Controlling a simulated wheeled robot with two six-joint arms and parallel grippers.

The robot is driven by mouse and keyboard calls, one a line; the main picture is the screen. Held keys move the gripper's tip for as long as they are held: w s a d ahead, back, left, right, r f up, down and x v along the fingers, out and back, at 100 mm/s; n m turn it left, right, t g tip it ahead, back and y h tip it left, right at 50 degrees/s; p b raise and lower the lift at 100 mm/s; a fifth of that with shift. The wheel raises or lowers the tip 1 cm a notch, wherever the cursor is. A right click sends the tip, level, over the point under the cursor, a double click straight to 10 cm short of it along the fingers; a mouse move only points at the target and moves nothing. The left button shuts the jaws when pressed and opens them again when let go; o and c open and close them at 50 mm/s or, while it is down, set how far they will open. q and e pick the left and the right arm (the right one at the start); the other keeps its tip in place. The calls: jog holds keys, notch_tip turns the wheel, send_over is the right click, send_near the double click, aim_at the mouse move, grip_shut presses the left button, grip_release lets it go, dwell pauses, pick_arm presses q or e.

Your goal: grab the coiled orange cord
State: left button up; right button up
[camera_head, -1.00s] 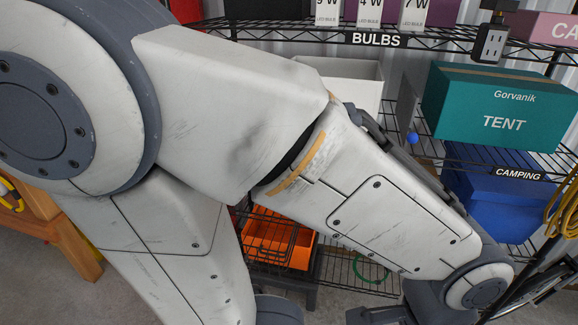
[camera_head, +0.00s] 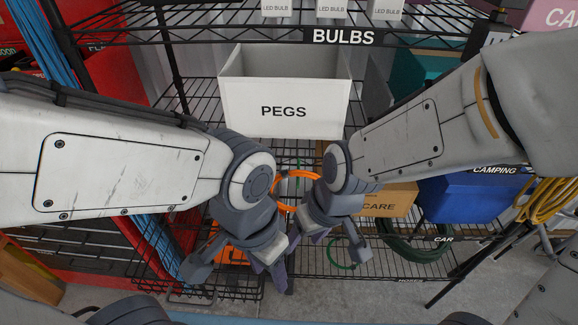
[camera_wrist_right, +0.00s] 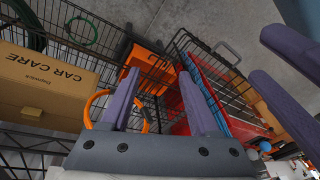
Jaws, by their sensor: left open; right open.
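The coiled orange cord (camera_head: 297,174) shows as a loop between my two wrists, below the white PEGS bin. In the right wrist view the orange cord (camera_wrist_right: 88,108) curves behind and beside one purple finger; I cannot tell whether it touches or surrounds that finger. My right gripper (camera_head: 333,246) is open, close to the cord and a little below it; in its own view the jaws (camera_wrist_right: 158,100) are spread with nothing clearly between them. My left gripper (camera_head: 237,272) is open, lower and to the left of the cord. My wrists partly hide the cord.
Wire shelves hold the PEGS bin (camera_head: 285,105), a CAR CARE box (camera_wrist_right: 45,85), a blue box (camera_head: 465,198) and a dark green hose (camera_head: 415,248). An orange bin (camera_wrist_right: 150,66) sits in a wire basket. A yellow cord (camera_head: 548,200) hangs at the right.

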pick_arm(q)
notch_tip(320, 180, up, 11)
jog(key=p, duration=0.8)
pick_arm(e)
jog(key=w+d+r+m+t+h, duration=0.1)
jog(key=w+d+m, duration=0.15)
jog(key=w, duration=0.35)
jog(key=w+d+r+m+t+h, duration=0.1)
jog(key=w+d+t, duration=0.15)
jog(key=w, duration=0.35)
jog(key=shift+g, duration=0.25)
jog(key=b+x, duration=0.2)
jog(key=x, duration=0.1)
jog(key=b+x, duration=0.2)
jog(key=x, duration=0.2)
jog(key=w+d+b+x, duration=0.1)
jog(key=b+x, duration=0.1)
jog(key=x, duration=0.2)
jog(key=shift+w+r+b, duration=0.1)
jog(key=shift+r+b, duration=0.2)
jog(key=shift+b, duration=0.1)
pick_arm(q)
notch_tip(320, 180, down, 7)
jog(key=shift+r, duration=0.15)
pick_arm(e)
jog(key=shift+r, duration=0.1)
grip_shut()
